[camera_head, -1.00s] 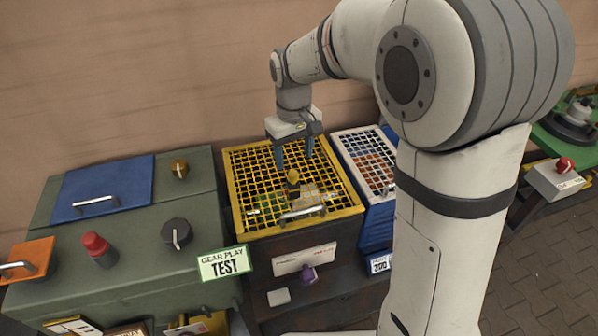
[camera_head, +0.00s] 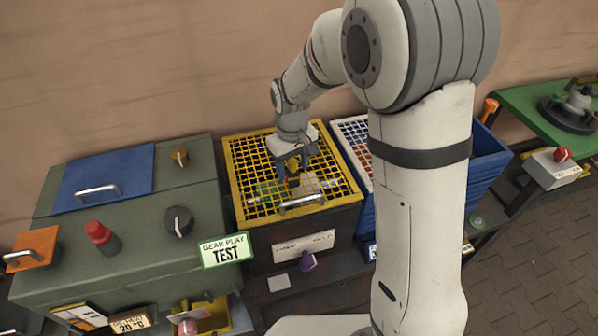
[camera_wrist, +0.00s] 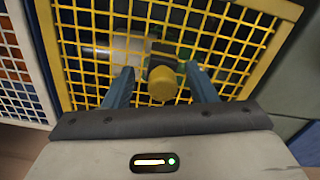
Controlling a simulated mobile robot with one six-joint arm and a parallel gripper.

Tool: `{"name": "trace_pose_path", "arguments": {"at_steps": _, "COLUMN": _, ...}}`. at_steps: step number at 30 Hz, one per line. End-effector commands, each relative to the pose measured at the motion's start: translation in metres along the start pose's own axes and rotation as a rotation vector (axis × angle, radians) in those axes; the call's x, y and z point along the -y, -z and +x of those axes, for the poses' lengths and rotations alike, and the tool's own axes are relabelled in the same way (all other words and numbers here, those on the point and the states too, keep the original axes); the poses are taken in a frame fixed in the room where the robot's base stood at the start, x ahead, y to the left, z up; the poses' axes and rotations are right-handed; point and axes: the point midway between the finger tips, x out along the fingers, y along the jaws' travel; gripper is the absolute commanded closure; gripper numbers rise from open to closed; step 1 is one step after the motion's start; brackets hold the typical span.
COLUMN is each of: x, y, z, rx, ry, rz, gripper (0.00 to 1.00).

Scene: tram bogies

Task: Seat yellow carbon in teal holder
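I cannot make out a yellow carbon or a teal holder for certain. A yellow mesh lid (camera_head: 238,160) with a silver handle (camera_head: 301,203) covers a dark box. A short yellow knob (camera_wrist: 162,84) stands up from the mesh in the wrist view. My gripper (camera_head: 293,168) points down over the lid. Its two fingers are open, one on each side of the knob, with a visible gap on both sides. Under the mesh lie a pale cylinder (camera_wrist: 115,46) and some green parts, partly hidden by the bars.
A green cabinet with a blue lid (camera_head: 105,178), red button (camera_head: 98,232) and TEST sign (camera_head: 226,250) stands left. A white mesh lid (camera_head: 355,135) and blue crate (camera_head: 490,158) are right. A purple knob (camera_head: 308,262) is on the box's front. The wall is behind.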

Motion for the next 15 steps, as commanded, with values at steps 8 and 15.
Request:
{"name": "trace_pose_path", "arguments": {"at_steps": 8, "x": 0.0002, "y": 0.0002, "z": -0.0004, "rx": 0.000, "ry": 0.000, "rz": 0.000, "gripper": 0.71}}
{"name": "trace_pose_path", "arguments": {"at_steps": 15, "x": 0.0003, "y": 0.0002, "z": -0.0004, "rx": 0.000, "ry": 0.000, "rz": -0.001, "gripper": 0.91}}
